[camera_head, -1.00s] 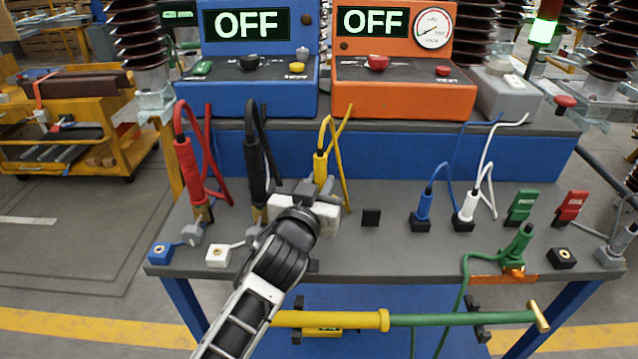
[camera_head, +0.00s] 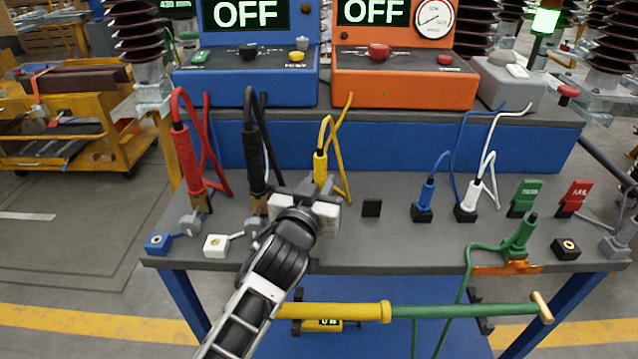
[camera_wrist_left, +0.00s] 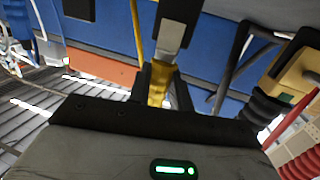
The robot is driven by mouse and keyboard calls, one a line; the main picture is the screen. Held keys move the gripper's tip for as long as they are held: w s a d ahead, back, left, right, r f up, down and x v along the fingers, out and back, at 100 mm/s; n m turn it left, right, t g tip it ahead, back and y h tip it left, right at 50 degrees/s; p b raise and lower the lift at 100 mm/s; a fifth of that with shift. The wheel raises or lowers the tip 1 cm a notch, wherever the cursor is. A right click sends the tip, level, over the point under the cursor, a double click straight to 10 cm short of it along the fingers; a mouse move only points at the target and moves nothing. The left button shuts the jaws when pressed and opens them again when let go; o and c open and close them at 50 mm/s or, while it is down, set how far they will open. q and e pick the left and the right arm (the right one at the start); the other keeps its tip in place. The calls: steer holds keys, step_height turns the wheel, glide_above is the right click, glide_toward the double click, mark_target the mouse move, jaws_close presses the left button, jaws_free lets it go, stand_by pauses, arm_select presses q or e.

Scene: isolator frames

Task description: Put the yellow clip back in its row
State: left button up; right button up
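The yellow clip (camera_head: 320,167) stands roughly upright toward the back of the bench top, right of the red clip (camera_head: 187,160) and the black clip (camera_head: 255,160). Its cable loops up from its top. My left gripper (camera_head: 318,190) is at its lower part, and its body hides the clip's foot. In the left wrist view the yellow clip (camera_wrist_left: 158,84) lies between the two dark fingers, which look closed against it. Whether the clip touches the bench is hidden. My right gripper is not in view.
A small black socket (camera_head: 371,208) is right of my gripper. Beyond it stand a blue plug (camera_head: 425,195) and a white plug (camera_head: 472,200). Blue (camera_head: 158,244) and white (camera_head: 215,245) blocks sit at the front left edge. A blue riser (camera_head: 400,140) closes the back.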

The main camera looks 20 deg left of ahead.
arm_select(q)
steer(key=o, duration=0.4)
steer(key=shift+f, duration=0.15)
steer(key=shift+o, duration=0.2)
